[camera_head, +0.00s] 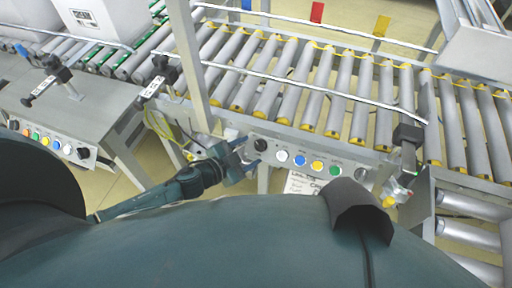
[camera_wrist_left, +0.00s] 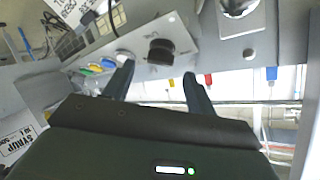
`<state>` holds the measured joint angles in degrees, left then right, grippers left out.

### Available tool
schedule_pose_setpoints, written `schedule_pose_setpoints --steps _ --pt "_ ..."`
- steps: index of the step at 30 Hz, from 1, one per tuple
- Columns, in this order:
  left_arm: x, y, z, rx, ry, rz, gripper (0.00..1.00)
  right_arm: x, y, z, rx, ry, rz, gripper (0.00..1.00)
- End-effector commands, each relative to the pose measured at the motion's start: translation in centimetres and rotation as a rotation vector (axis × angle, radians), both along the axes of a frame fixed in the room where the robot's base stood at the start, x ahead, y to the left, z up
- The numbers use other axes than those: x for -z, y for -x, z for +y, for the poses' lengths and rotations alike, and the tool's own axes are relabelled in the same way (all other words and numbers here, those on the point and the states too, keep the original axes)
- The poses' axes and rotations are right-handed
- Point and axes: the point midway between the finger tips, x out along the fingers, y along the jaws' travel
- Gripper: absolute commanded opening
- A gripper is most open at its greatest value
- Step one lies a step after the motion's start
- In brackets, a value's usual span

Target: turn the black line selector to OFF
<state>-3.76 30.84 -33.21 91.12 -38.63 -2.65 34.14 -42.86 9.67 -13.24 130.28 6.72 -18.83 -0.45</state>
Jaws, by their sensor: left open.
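The black line selector (camera_head: 260,145) is a round knob at the left end of the grey button panel on the roller conveyor's front. In the left wrist view the selector (camera_wrist_left: 160,52) stands out from the panel plate, ahead of the fingers and roughly midway between them. My left gripper (camera_head: 247,159) is just beside and in front of the panel's left end. In the wrist view the left gripper (camera_wrist_left: 157,72) is open with nothing held. Whether a finger touches the knob cannot be told. The selector's markings are too small to read. My right gripper is not in view.
A white button (camera_head: 282,156), a blue button (camera_head: 299,160), a yellow button (camera_head: 317,166) and a green button (camera_head: 335,170) run along the panel right of the selector. A second panel (camera_head: 50,143) stands at the left. A metal post (camera_head: 187,65) rises behind the gripper.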

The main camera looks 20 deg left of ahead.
Motion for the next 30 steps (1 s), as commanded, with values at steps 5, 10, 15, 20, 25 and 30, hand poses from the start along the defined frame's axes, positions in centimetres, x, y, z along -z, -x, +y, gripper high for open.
schedule_pose_setpoints --steps 5,10,15,20,25,30 --pt "1.0 -2.3 -1.2 0.000 -0.001 -0.001 0.56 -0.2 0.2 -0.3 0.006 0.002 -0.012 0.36" --pt "1.3 -3.1 -1.7 0.000 0.001 0.000 0.56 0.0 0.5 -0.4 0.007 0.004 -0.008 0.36" --pt "1.3 -3.2 -1.7 0.000 0.000 0.002 0.56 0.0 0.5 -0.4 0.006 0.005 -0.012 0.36" --pt "1.3 -3.1 -1.7 0.000 0.000 0.002 0.53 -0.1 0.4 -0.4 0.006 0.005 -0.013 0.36" --pt "1.3 -3.1 -1.7 0.000 -0.001 0.001 0.39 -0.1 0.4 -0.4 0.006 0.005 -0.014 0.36" --pt "1.3 -3.1 -1.7 0.000 -0.001 0.001 0.25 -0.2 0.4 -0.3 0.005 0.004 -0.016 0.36"
